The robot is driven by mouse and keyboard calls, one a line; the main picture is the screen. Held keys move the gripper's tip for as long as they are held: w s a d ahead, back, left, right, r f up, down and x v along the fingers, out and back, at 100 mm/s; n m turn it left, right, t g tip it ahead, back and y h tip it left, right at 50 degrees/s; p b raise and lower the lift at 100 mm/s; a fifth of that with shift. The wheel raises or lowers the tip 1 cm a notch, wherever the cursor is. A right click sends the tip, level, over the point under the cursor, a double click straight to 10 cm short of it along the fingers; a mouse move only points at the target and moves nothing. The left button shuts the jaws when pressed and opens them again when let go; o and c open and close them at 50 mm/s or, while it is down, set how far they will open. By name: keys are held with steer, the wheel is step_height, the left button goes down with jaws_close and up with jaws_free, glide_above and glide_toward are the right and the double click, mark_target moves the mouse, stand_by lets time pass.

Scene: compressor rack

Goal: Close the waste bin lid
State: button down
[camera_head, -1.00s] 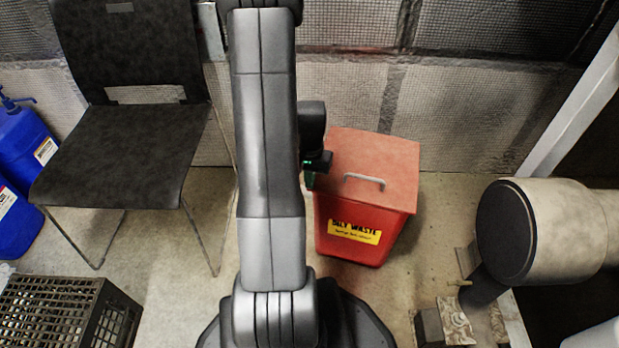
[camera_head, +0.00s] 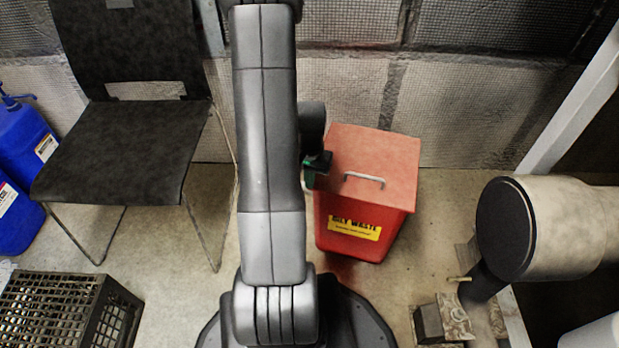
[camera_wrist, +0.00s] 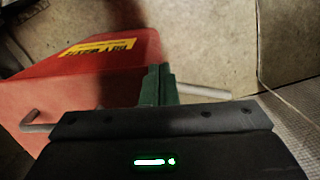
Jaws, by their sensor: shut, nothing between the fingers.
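The red waste bin (camera_head: 350,243) with a yellow "Oily Waste" label stands on the floor by the wall, right of my arm. Its red lid (camera_head: 385,152), with a grey handle (camera_head: 363,180), lies over the bin's top and looks closed in the head view. My gripper (camera_head: 309,180) is at the lid's left edge, partly hidden by my arm. In the wrist view, the green fingers (camera_wrist: 158,84) are together with nothing between them, close beside the red bin (camera_wrist: 115,75). Whether they touch it, I cannot tell.
A black chair (camera_head: 125,150) stands left of my arm, with blue jugs (camera_head: 22,140) beyond it. A black crate (camera_head: 60,310) is at the lower left. A large beige cylinder (camera_head: 560,225) is at the right. Some floor is free between bin and cylinder.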

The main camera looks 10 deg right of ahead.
step_height(320, 180, up, 13)
steer(key=p, duration=0.5)
steer(key=shift+w, duration=0.15)
steer(key=shift+r, duration=0.1)
step_height(320, 180, down, 14)
steer(key=b, duration=0.6)
steer(key=shift+b, duration=0.3)
